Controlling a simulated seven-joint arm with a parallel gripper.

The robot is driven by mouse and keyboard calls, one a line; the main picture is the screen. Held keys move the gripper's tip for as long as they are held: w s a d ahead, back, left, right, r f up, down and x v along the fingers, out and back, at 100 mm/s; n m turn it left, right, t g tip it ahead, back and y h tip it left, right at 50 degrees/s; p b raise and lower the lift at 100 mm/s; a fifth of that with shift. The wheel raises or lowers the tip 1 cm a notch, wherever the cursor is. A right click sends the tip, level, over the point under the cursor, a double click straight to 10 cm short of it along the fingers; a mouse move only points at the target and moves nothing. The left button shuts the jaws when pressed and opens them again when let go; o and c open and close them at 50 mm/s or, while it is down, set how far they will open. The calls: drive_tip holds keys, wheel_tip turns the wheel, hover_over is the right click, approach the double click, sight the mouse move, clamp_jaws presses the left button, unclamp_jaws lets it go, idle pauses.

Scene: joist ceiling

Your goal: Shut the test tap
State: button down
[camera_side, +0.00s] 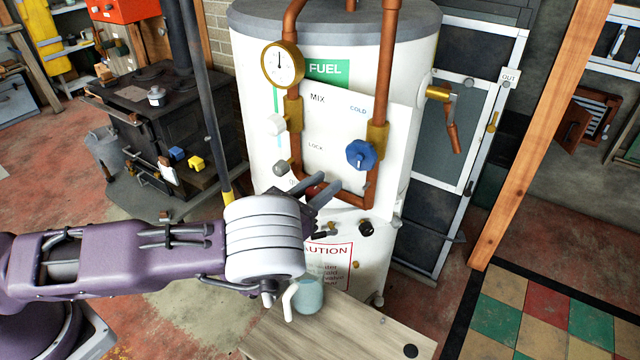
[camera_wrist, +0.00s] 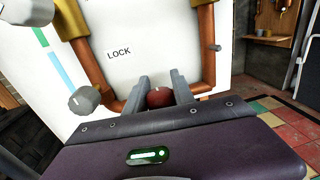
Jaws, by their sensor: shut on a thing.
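A white tank (camera_side: 400,230) carries a panel of copper pipes, valves and knobs. My gripper (camera_side: 322,190) reaches to the low part of this pipework. In the wrist view, my gripper's two grey fingers (camera_wrist: 160,80) are shut on a dark red round knob (camera_wrist: 159,97), one on each side. The knob (camera_side: 314,190) is mostly hidden by the fingers in the side view. No label reading "test" is legible, so I cannot confirm from writing which fitting is the test tap.
A blue knob (camera_side: 361,154) sits to the right, and a grey knob (camera_wrist: 84,100) to the left. Copper pipe (camera_side: 388,80) frames the white panel. A gauge (camera_side: 283,64) is above. A lever (camera_side: 452,130) sticks out right. A wooden table (camera_side: 340,335) stands below.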

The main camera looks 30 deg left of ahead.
drive_tip(key=shift+d+m+h, duration=0.15)
drive_tip(key=shift+m+h, duration=0.55)
drive_tip(key=shift+h, duration=0.4)
drive_tip(key=shift+g, duration=0.3)
drive_tip(key=c, duration=1.1)
unclamp_jaws()
drive_tip(key=shift+o, duration=0.2)
